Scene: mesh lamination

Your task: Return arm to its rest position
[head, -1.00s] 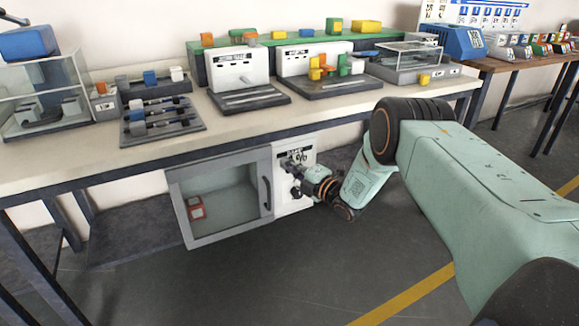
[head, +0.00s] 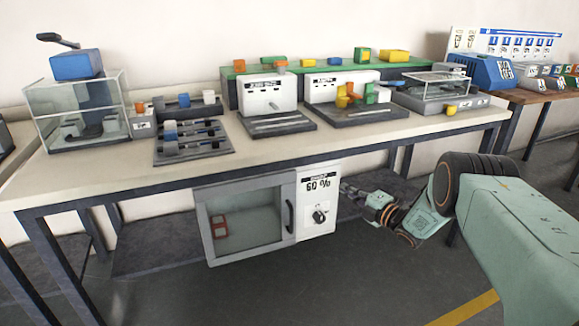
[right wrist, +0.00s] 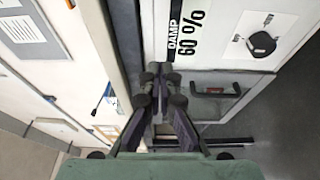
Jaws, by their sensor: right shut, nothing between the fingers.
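My right gripper (head: 347,191) is just right of the humidity cabinet's control panel (head: 318,205), below the table top. It is shut and empty. In the right wrist view the right gripper (right wrist: 158,72) has its fingertips together beside the panel (right wrist: 215,35), which reads 60 %. I cannot tell whether they touch it. The panel has a dark round knob (head: 319,215), which also shows in the wrist view (right wrist: 262,43). The cabinet door (head: 204,226) is closed, with a red item (head: 219,226) behind its glass. My left gripper is not in view.
The long table (head: 130,170) above carries a glass box (head: 75,105), a tool tray (head: 193,142), two white-backed stations (head: 268,95) and a clear-lidded unit (head: 440,88). A brown table (head: 533,95) stands at the right. The floor (head: 380,280) in front is clear.

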